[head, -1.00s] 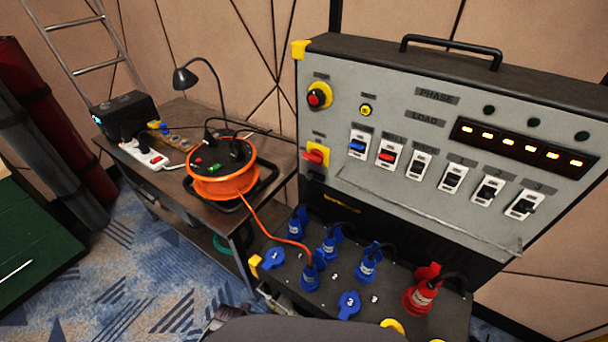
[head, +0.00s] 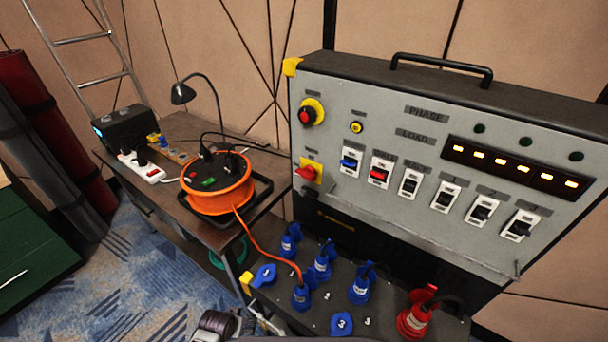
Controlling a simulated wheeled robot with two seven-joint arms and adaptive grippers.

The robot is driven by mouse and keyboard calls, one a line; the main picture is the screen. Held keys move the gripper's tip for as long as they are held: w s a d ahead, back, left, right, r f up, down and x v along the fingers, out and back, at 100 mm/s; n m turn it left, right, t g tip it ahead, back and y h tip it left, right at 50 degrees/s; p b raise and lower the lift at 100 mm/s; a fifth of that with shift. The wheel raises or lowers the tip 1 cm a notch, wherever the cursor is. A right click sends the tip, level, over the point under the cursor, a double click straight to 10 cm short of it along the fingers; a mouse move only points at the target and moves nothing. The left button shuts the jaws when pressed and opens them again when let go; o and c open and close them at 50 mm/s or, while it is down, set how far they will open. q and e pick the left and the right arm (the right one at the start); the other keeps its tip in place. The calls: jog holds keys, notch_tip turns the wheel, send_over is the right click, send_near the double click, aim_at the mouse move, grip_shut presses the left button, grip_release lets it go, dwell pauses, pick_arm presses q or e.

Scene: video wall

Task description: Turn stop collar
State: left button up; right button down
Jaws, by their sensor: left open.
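The stop control is a red button in a yellow collar (head: 311,112), at the upper left of the grey panel (head: 372,217). Nothing touches it, and it is in plain sight. A separate red rotary switch (head: 308,172) on a yellow plate sits below it. My left gripper (head: 240,324) is at the bottom edge, partly cut off, low in front of the socket box and well below the collar. It is open, and I see nothing in it. My right gripper is not in view.
A socket box (head: 323,318) with blue and red plugs juts out below the panel. An orange cable reel (head: 218,189) stands on the side table (head: 178,127) with a lamp (head: 183,95). An orange cable runs from reel to box. The space before the collar is clear.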

pick_arm(q)
jog(key=r, duration=0.2)
jog(key=m+t+h, duration=0.2)
jog(key=t+h, duration=0.7)
jog(key=t, duration=0.2)
send_near(303, 116)
jog(key=v, duration=0.3)
jog(key=x, duration=0.7)
jog(key=shift+w+p, duration=0.1)
jog(key=shift+p, duration=0.3)
jog(key=shift+x, duration=1.6)
jog(key=shift+p+x, duration=0.3)
jog(key=shift+x, duration=1.5)
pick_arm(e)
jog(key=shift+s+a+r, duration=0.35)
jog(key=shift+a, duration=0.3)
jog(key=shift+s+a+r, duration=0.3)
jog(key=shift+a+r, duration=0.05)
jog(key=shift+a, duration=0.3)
